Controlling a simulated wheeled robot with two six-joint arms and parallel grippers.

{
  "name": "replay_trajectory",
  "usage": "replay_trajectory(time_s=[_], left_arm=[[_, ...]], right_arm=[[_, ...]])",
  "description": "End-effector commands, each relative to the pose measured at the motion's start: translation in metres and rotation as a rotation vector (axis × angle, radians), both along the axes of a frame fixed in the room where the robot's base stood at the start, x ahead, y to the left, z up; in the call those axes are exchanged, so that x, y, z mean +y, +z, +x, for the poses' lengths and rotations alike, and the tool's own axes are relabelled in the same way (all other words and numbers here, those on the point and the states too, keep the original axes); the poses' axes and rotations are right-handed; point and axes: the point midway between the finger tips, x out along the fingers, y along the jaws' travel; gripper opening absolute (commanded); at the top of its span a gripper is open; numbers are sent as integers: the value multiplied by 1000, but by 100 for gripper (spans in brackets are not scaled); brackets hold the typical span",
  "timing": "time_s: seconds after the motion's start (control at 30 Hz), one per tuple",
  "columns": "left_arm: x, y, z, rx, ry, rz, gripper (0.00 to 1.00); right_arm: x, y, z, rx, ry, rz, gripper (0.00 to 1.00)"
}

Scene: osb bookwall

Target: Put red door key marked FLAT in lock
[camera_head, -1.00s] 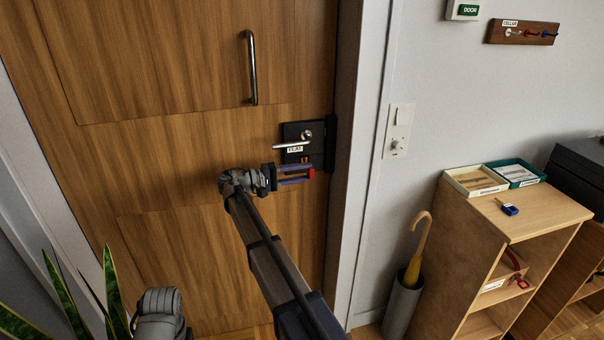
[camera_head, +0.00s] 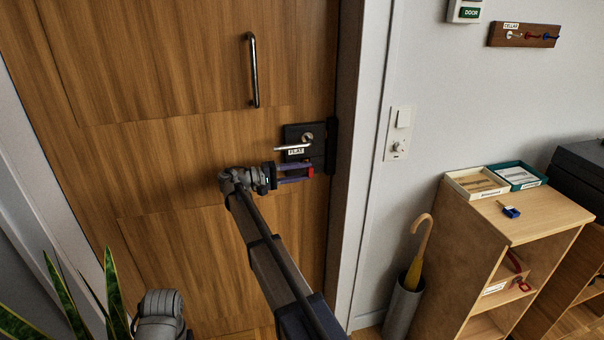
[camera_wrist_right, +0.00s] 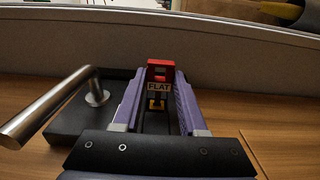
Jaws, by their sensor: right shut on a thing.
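The dark lock plate (camera_head: 292,133) with a silver lever handle (camera_head: 292,147) and a FLAT label is on the wooden door's right edge. My right gripper (camera_head: 309,172) is just below the handle, its purple fingers shut on the red key (camera_head: 311,173). In the right wrist view the red key (camera_wrist_right: 160,69) sits between the fingertips, above a FLAT label.
A light switch panel (camera_head: 398,133) is on the wall to the right. A wooden shelf (camera_head: 545,215) carries trays and a blue key (camera_head: 510,211). An umbrella stand (camera_head: 402,306) is beside it. A key rack (camera_head: 523,34) hangs above; a plant (camera_head: 75,305) is lower left.

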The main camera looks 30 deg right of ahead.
Motion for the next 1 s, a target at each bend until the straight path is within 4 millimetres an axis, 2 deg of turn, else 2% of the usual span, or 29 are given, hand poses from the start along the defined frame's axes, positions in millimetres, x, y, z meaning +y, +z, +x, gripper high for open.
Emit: replay_trajectory(time_s=[0.33, 0.37, 0.4, 0.67, 0.9, 1.0], left_arm=[[0, 0, 0, 0, 0, 0, 50], [0, 0, 0, 0, 0, 0, 50], [0, 0, 0, 0, 0, 0, 50], [0, 0, 0, 0, 0, 0, 50], [0, 0, 0, 0, 0, 0, 50], [0, 0, 0, 0, 0, 0, 50]], right_arm=[[-2, 0, 9, 0, 0, 0, 0], [-2, 0, 9, 0, 0, 0, 42], [-2, 0, 8, 0, 0, 0, 47], [-2, 0, 8, 0, 0, 0, 76], [-1, 0, 8, 0, 0, 0, 76], [5, 0, 10, 0, 2, 0, 76]])
